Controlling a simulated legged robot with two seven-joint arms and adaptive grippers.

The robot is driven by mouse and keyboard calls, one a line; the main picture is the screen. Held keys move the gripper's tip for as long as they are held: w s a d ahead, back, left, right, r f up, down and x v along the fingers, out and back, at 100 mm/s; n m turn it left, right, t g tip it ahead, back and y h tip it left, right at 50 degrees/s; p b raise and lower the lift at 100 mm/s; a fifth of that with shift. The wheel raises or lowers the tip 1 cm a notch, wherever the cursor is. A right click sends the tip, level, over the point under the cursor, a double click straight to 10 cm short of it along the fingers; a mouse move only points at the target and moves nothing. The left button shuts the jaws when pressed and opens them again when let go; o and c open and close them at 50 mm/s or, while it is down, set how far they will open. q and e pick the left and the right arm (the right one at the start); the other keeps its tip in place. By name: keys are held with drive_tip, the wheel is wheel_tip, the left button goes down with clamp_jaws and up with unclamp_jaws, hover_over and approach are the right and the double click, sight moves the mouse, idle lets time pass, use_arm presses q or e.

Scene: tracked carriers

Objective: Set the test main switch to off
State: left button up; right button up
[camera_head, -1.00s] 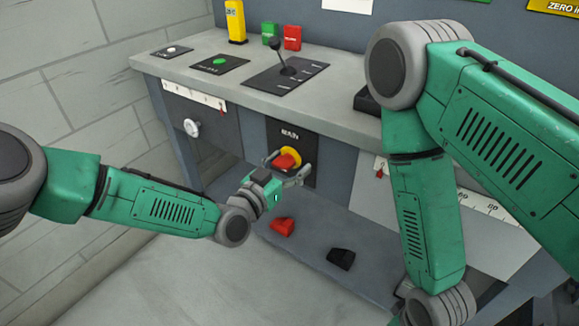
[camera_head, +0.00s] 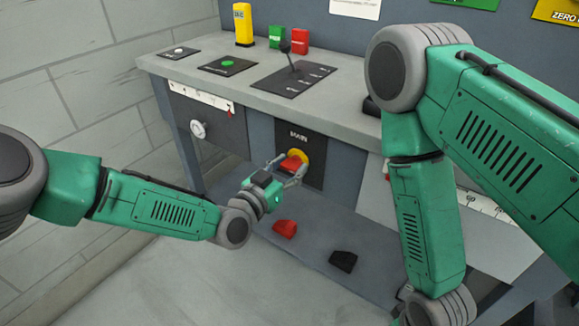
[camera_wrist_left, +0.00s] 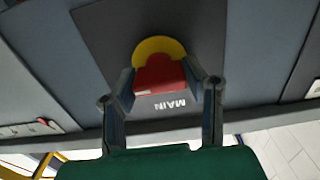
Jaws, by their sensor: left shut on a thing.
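The main switch is a red handle (camera_head: 292,163) on a yellow round base (camera_head: 304,156), set in a dark panel marked MAIN on the bench front. In the left wrist view the red handle (camera_wrist_left: 160,80) sits between my left fingers, with the yellow disc (camera_wrist_left: 159,46) behind it. My left gripper (camera_head: 287,168) is shut on the red handle, one finger on each side. The handle looks tilted in the head view; its exact setting cannot be read. My right arm (camera_head: 425,230) comes down at the right, and its gripper is out of view.
The bench top (camera_head: 215,97) carries a lever panel (camera_head: 290,78), a green button (camera_head: 227,64) and yellow, green and red blocks at the back. A white knob (camera_head: 198,129) is left of the switch. A red piece (camera_head: 285,228) and a black piece (camera_head: 343,261) lie on the lower shelf.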

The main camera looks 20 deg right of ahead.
use_arm(q)
drive_tip(key=shift+w, duration=0.1)
drive_tip(key=n+b, duration=0.1)
drive_tip(key=n, duration=0.2)
drive_tip(key=shift+a+f+n+b, duration=0.15)
drive_tip(key=shift+n+b, duration=0.2)
drive_tip(key=shift+n, duration=0.05)
drive_tip(key=n+b, duration=0.2)
drive_tip(key=n, duration=0.3)
drive_tip(key=shift+a+f+n, duration=0.1)
drive_tip(key=shift+n, duration=0.2)
drive_tip(key=n+b, duration=0.2)
drive_tip(key=n, duration=0.2)
drive_tip(key=shift+f+n, duration=0.1)
drive_tip(key=shift+n, duration=0.2)
drive_tip(key=shift+a+f+n+b, duration=0.1)
drive_tip(key=shift+n+b, duration=1.1)
drive_tip(key=shift+n, duration=0.8)
drive_tip(key=o, duration=1.1)
drive_tip(key=shift+o, duration=0.2)
drive_tip(key=shift+a, duration=0.1)
drive_tip(key=shift+r, duration=0.25)
